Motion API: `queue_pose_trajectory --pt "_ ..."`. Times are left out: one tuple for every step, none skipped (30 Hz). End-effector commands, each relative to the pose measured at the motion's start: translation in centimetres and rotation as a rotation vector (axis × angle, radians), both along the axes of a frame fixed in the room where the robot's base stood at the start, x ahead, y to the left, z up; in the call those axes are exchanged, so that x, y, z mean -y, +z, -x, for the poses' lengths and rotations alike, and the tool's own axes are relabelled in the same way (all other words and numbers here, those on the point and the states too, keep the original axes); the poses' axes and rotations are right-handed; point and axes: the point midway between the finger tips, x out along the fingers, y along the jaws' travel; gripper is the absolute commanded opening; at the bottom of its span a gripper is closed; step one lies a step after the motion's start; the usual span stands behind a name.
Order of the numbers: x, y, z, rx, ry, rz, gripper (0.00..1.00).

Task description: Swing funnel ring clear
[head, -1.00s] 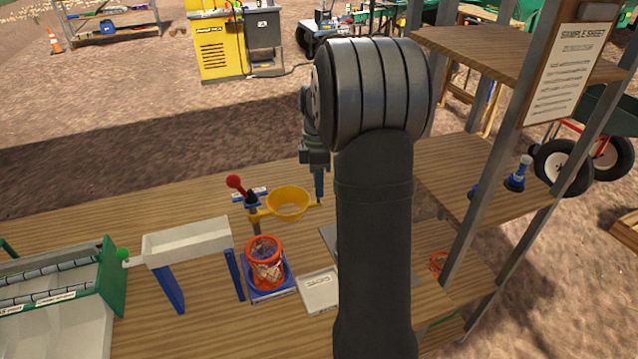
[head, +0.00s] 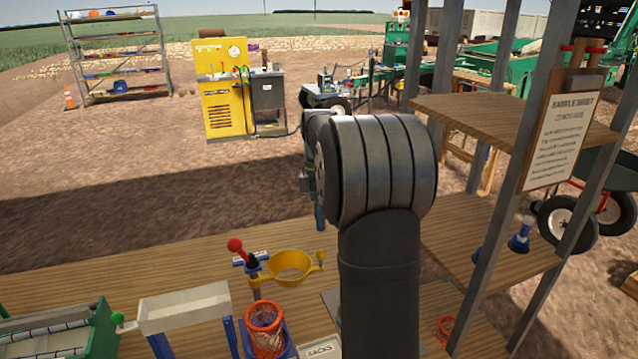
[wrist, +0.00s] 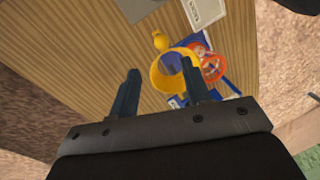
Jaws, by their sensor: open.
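The yellow funnel ring (head: 290,266) is on a post with a red-knobbed lever (head: 236,246); a yellow knob (head: 321,256) sticks out at its right. The orange net-like bag (head: 264,328) stands lower, in front and slightly left. In the wrist view the ring (wrist: 168,73) partly overlaps the orange bag (wrist: 208,68) from above, and its knob (wrist: 161,40) shows beyond the fingertips. My gripper (wrist: 159,76) is open and empty, apart from the knob. In the head view its blue finger (head: 320,216) is above the knob; my arm hides the rest.
A pale tray on blue legs (head: 184,306) and a green-framed roller unit (head: 62,330) stand left of the bag. A sacks box (head: 320,348) lies to its right. Wooden shelving (head: 490,235) with metal posts rises at the right. The table behind the ring looks clear.

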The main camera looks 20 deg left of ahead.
Motion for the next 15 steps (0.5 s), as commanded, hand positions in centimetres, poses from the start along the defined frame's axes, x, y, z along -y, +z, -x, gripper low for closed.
queue_pose_trajectory --pt "-0.2 1.3 -0.3 0.004 0.0 -0.002 0.44" --pt "-0.3 2.1 -0.4 0.003 0.0 -0.002 0.44" --pt "-0.3 3.0 -0.6 0.003 0.0 -0.002 0.44" --pt "-0.4 3.7 -0.7 0.003 0.0 -0.002 0.44" --pt "-0.5 4.3 -0.8 0.003 0.0 -0.001 0.44" --pt "-0.5 5.0 -0.9 0.003 0.0 -0.001 0.44" --pt "-0.6 5.6 -1.0 0.003 0.0 -0.001 0.44" --pt "-0.6 6.1 -1.1 0.003 0.0 -0.001 0.44" --pt "-0.7 6.6 -1.2 0.002 0.0 -0.001 0.44" --pt "-0.7 6.9 -1.3 0.002 0.0 -0.001 0.44" --pt "-0.8 7.3 -1.3 0.002 0.0 -0.001 0.44" --pt "-0.8 7.6 -1.4 0.001 0.0 0.0 0.44" --pt "-0.8 7.8 -1.4 0.001 0.0 0.0 0.44" --pt "-0.8 8.0 -1.4 0.001 0.0 0.0 0.44" --pt "-0.8 8.2 -1.4 0.001 0.0 0.0 0.44"
